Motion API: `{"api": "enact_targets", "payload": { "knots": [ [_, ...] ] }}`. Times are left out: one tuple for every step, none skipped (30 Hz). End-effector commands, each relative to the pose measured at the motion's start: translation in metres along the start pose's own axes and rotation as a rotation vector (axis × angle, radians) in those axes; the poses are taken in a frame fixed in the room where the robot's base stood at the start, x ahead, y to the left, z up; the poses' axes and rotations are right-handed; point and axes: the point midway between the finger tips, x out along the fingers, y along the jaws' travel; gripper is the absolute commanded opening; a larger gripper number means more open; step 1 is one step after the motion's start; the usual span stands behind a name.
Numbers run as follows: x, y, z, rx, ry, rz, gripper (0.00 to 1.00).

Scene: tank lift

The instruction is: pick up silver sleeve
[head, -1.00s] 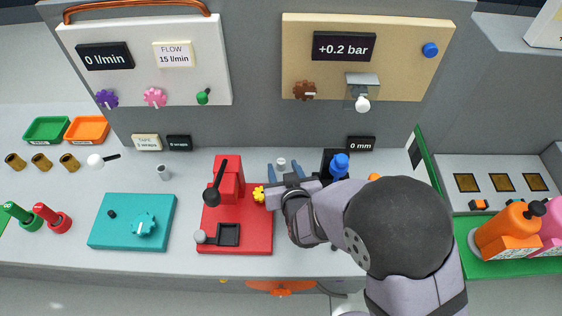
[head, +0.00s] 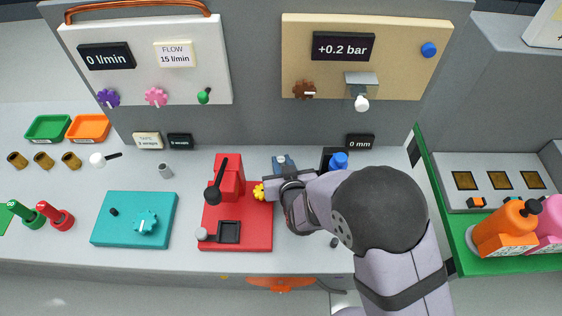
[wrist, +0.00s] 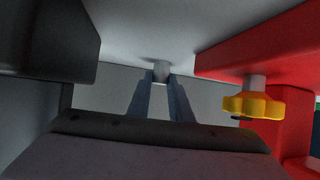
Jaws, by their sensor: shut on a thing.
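A small silver sleeve (head: 281,159) stands to the right of the red press, at the back of the bench. My gripper (head: 284,164) has its blue-grey fingers closed around it, with the sleeve's top showing between the tips. In the wrist view the fingertips (wrist: 160,80) pinch the sleeve (wrist: 161,67), which meets or nearly meets the pale bench surface; I cannot tell if there is a gap.
The red press (head: 232,182) with its yellow knob (head: 258,192) is close on the left of my gripper; the knob also shows in the wrist view (wrist: 252,106). A black block with a blue knob (head: 338,161) is close on the right. The grey back wall rises behind.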

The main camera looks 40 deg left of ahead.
Motion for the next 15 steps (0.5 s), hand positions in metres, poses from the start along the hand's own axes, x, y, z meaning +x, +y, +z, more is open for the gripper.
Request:
{"api": "enact_targets", "payload": {
  "knots": [
    [0.0,0.0,0.0,0.0,0.001,0.0,0.0],
    [0.0,0.0,0.0,0.0,0.001,0.0,0.0],
    [0.0,0.0,0.0,0.0,0.001,0.0,0.0],
    [0.0,0.0,-0.001,0.0,0.001,0.0,0.0],
    [0.0,0.0,-0.001,0.0,0.001,0.0,0.0],
    [0.0,0.0,-0.001,0.0,0.001,0.0,0.0],
    [-0.001,0.0,-0.002,0.0,0.001,0.0,0.0],
    [-0.001,0.0,-0.002,0.0,0.002,0.0,0.0],
    [-0.002,0.0,-0.003,0.0,0.002,0.0,0.0],
    [-0.002,0.0,-0.004,0.0,0.002,0.0,0.0],
    [-0.003,0.0,-0.005,0.0,0.001,0.0,0.0],
    [-0.004,0.0,-0.007,0.001,0.001,0.0,0.0],
    [-0.004,0.0,-0.009,0.001,0.001,0.0,0.0],
    [-0.005,0.0,-0.011,0.001,0.002,0.0,0.0],
    [-0.007,0.0,-0.014,0.002,0.003,0.0,0.0]
  ]
}}
